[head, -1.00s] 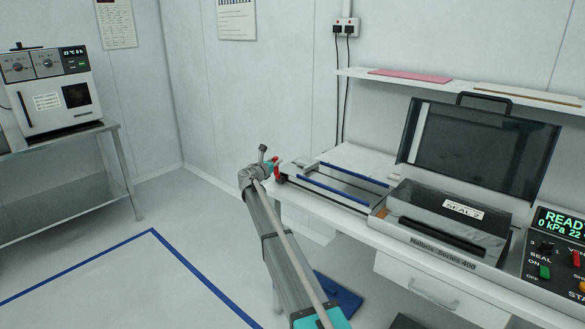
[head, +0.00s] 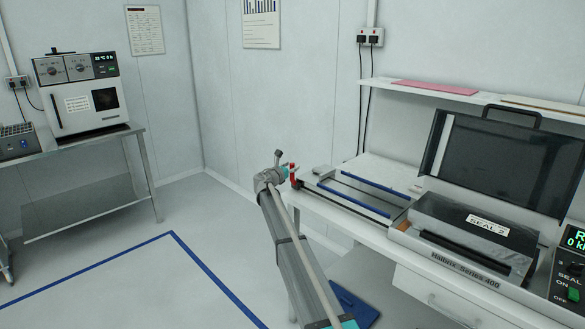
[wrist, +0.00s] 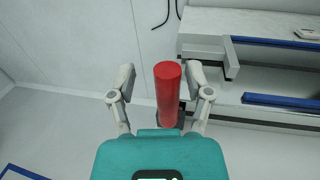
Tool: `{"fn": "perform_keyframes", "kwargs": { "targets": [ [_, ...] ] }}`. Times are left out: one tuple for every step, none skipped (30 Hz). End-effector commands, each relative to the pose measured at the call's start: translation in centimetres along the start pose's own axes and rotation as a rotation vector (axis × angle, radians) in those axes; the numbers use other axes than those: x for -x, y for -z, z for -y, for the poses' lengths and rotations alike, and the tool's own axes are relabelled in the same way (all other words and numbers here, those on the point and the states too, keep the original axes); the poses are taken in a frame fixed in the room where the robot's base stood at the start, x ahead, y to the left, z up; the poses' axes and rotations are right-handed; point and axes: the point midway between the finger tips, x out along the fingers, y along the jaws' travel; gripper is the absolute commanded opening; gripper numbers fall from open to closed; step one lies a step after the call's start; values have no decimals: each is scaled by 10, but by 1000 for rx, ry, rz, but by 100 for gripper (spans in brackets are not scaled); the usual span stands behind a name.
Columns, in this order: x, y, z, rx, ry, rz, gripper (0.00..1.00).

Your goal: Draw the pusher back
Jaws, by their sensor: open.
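The pusher's red upright handle (head: 293,174) stands at the left end of the blue-edged feed track (head: 362,197) on the bench. In the wrist view the red handle (wrist: 168,92) appears between the two fingers of my gripper (wrist: 161,75). The fingers are open, with a visible gap on each side of the handle. In the head view my gripper (head: 284,170) is at the handle, at the track's left end; its fingers are hard to make out there. A grey bracket (wrist: 215,50) shows right of the handle in the wrist view.
The sealing machine (head: 470,235) with its raised dark lid (head: 495,160) stands at the track's right end. A shelf (head: 455,95) runs above the bench. An oven (head: 85,95) sits on a steel table at left. Floor left of the bench is clear.

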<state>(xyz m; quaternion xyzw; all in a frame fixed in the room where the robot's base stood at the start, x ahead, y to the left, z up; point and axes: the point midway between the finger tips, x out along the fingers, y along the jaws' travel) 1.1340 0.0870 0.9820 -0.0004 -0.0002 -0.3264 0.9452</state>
Motion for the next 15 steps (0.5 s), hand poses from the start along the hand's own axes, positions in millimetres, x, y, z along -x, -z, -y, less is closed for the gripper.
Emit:
{"fn": "perform_keyframes", "kwargs": {
  "targets": [
    [0, 0, 1, 0, 1, 0, 65],
    [0, 0, 1, 0, 1, 0, 65],
    [0, 0, 1, 0, 2, 0, 65],
    [0, 0, 1, 0, 2, 0, 65],
    [0, 0, 2, 0, 2, 0, 65],
    [0, 0, 2, 0, 3, 0, 65],
    [1, 0, 2, 0, 3, -1, 65],
    [2, 0, 2, 0, 3, -1, 65],
    [3, 0, 2, 0, 3, -1, 65],
    [5, 0, 3, 0, 3, -1, 65],
    [6, 0, 3, 0, 3, -1, 65],
    [9, 0, 3, 0, 3, -1, 65],
    [12, 0, 3, 0, 3, -1, 65],
    [15, 0, 3, 0, 3, -1, 65],
    [19, 0, 3, 0, 2, -1, 65]
  ]
}}
